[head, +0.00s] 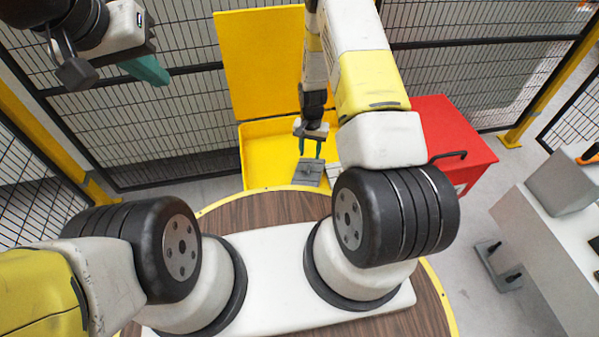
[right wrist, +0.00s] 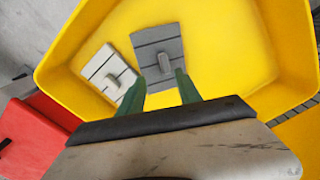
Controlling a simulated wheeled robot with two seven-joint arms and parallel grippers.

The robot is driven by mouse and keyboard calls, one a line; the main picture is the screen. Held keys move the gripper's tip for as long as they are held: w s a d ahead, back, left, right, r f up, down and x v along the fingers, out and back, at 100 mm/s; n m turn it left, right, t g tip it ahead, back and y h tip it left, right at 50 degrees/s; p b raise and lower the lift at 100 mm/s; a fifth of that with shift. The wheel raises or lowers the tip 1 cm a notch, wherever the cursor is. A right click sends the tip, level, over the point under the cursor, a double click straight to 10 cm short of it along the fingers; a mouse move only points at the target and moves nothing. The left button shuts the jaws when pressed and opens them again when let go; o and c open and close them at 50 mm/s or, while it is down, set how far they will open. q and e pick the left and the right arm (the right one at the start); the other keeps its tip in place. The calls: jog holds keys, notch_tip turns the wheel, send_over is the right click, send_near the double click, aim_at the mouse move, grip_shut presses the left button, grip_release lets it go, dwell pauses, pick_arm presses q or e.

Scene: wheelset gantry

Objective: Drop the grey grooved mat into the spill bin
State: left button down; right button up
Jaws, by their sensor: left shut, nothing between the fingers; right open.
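The grey grooved mat (right wrist: 172,45) shows in the right wrist view inside the outline of the yellow spill bin (right wrist: 232,40), its raised grip just beyond my fingertips. In the head view the mat (head: 312,174) is below my right gripper, over the open bin (head: 262,155). I cannot tell whether it rests on the bin floor. My right gripper (head: 311,143) points down and is open, its green fingers (right wrist: 159,82) apart with a gap around the mat's grip. My left gripper (head: 150,70) is shut and empty at the upper left, far from the bin.
A white grooved plate (right wrist: 108,74) lies in the bin beside the grey mat. The bin's yellow lid (head: 262,60) stands up behind it. A red cabinet (head: 450,135) is right of the bin. Mesh fencing (head: 120,130) runs behind.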

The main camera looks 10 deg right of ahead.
notch_tip(320, 180, up, 7)
dwell(0.3)
jog(key=shift+r, duration=0.1)
